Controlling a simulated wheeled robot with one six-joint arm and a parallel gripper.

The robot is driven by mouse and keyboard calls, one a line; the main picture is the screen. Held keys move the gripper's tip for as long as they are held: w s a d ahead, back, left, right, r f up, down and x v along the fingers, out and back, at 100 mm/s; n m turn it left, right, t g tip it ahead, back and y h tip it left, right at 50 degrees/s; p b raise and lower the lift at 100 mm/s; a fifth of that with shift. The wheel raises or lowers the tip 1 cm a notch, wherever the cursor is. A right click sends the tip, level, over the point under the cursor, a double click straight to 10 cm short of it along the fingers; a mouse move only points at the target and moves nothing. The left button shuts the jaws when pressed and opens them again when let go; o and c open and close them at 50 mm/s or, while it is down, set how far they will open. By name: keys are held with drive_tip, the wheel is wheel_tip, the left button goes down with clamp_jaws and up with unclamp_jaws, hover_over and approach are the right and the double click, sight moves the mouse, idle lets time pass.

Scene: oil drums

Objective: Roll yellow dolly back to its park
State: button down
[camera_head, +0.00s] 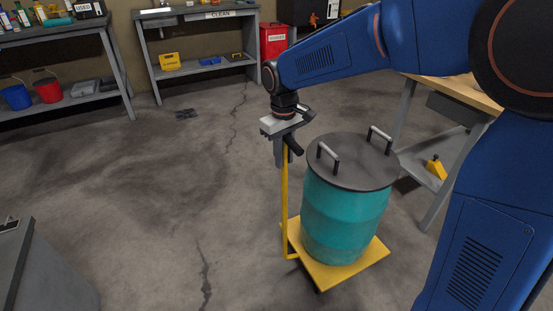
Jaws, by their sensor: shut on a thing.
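The yellow dolly (347,272) stands on the concrete floor right of the picture's middle. It has a flat yellow deck and an upright yellow handle post (285,215) on its left side. A teal drum (343,213) with a dark grey lid (352,163) and two pale lid handles stands upright on the deck. My gripper (286,150) is at the top of the handle post, shut on the dolly's dark handle bar. The wheels are mostly hidden under the deck. No marked park spot can be made out.
A wooden-topped workbench (470,92) stands close on the right, behind the drum. A grey cabinet (45,270) is at the lower left. Shelves marked USED (100,45) and CLEAN (200,72) and a red bin (273,40) line the back. The left and middle floor is open.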

drive_tip(key=w+d, duration=0.5)
drive_tip(key=d, duration=0.5)
drive_tip(key=w+d, duration=0.5)
drive_tip(key=d, duration=0.5)
drive_tip(key=shift+w+d, duration=0.25)
drive_tip(key=shift+d, duration=0.15)
drive_tip(key=c, duration=1.6)
unclamp_jaws()
drive_tip(key=shift+d, duration=0.15)
drive_tip(key=r, duration=1.7)
drive_tip(key=shift+s+a+r, duration=0.1)
drive_tip(key=shift+a+r, duration=0.1)
drive_tip(key=shift+s, duration=0.1)
